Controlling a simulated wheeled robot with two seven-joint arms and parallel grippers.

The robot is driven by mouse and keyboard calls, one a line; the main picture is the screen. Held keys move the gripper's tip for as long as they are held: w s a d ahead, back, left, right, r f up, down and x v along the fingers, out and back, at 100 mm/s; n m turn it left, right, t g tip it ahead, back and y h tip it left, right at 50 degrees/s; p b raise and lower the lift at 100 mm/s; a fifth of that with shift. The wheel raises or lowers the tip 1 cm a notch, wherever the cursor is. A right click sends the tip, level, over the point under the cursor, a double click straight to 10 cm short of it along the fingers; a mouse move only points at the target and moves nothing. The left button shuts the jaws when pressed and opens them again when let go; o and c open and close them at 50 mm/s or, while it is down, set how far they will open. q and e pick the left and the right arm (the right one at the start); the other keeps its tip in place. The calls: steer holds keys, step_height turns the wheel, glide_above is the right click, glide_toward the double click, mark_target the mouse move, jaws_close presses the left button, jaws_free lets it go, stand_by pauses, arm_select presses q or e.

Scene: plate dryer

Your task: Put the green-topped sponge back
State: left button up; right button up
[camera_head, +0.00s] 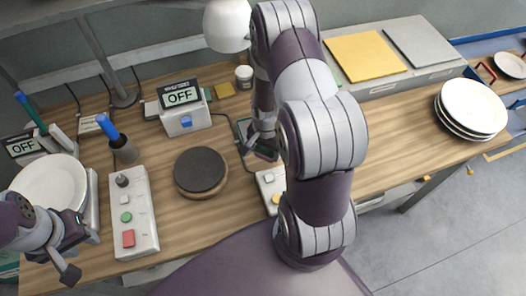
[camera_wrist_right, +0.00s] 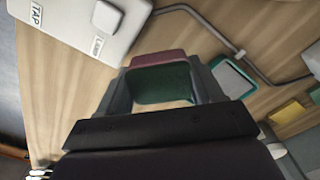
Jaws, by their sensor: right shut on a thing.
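My right gripper (camera_wrist_right: 165,90) is shut on the green-topped sponge (camera_wrist_right: 165,83), which shows dark green between the fingers with a maroon edge at its far side. The sponge is held above the wooden table, left of a green-rimmed shallow tray (camera_wrist_right: 236,80) in the wrist view. In the head view my right gripper (camera_head: 262,150) is partly hidden by my arm, and the sponge cannot be made out. The tray (camera_head: 241,128) shows just beside it. My left gripper (camera_head: 82,256) is open and empty at the lower left, near the white plate.
A dark round burner (camera_head: 200,172), a button panel (camera_head: 133,212) and a box reading OFF (camera_head: 184,113) stand left of my right arm. A white plate (camera_head: 50,187) is at far left. Stacked plates (camera_head: 472,106) are at right. A yellow sponge-like block (camera_wrist_right: 287,115) lies beyond the tray.

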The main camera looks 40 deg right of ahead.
mark_target(263, 154)
steer(key=shift+w+f, duration=0.35)
steer(key=shift+w, duration=0.3)
steer(key=shift+w+d+f, duration=0.1)
steer(key=shift+w+f, duration=0.1)
steer(key=shift+f, duration=0.15)
step_height(263, 154, down, 3)
steer(key=shift+s+r+p, duration=0.1)
steer(key=shift+p, duration=0.45)
steer(key=shift+f, duration=0.45)
